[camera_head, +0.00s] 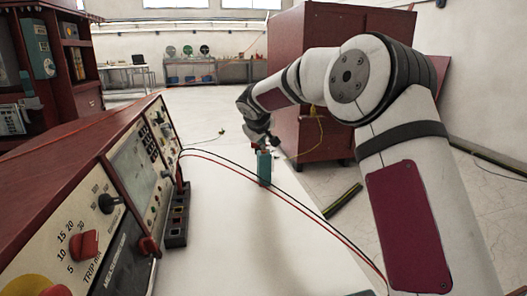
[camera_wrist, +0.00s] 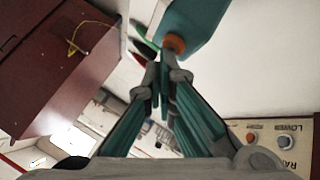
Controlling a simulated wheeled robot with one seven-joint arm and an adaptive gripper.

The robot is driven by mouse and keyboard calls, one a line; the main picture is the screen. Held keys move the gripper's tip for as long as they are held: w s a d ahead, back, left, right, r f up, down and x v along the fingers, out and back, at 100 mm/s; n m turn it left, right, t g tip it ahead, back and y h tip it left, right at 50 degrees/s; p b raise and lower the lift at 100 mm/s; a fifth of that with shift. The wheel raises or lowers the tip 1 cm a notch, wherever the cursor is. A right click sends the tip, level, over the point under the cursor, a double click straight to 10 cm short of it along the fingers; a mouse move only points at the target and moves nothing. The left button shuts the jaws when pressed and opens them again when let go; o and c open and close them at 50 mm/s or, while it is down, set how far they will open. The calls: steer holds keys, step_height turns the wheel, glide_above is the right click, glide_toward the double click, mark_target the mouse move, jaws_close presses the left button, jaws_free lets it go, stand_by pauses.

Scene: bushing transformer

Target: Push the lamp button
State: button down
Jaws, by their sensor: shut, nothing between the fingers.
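A teal upright body (camera_head: 264,169), which appears to be the lamp, stands on the white table in the head view. In the wrist view the teal body (camera_wrist: 200,18) has a round orange end (camera_wrist: 174,45), likely its button. My gripper (camera_wrist: 164,72) is shut and empty, with its fingertips right by the orange end. I cannot tell whether they touch it. In the head view my gripper (camera_head: 264,141) is small and dark, just above the teal body, and hides its top.
A red console (camera_head: 140,165) with knobs and a meter stands along the left of the white table (camera_head: 225,240). Black and red cables (camera_head: 315,212) cross the table beside the teal body. A dark red cabinet (camera_head: 305,85) stands behind my arm.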

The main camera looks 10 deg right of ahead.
mark_target(262, 151)
stand_by(0.3)
steer(key=shift+r+p, duration=0.35)
steer(key=shift+r, duration=0.2)
step_height(262, 151, up, 6)
steer(key=p, duration=0.5)
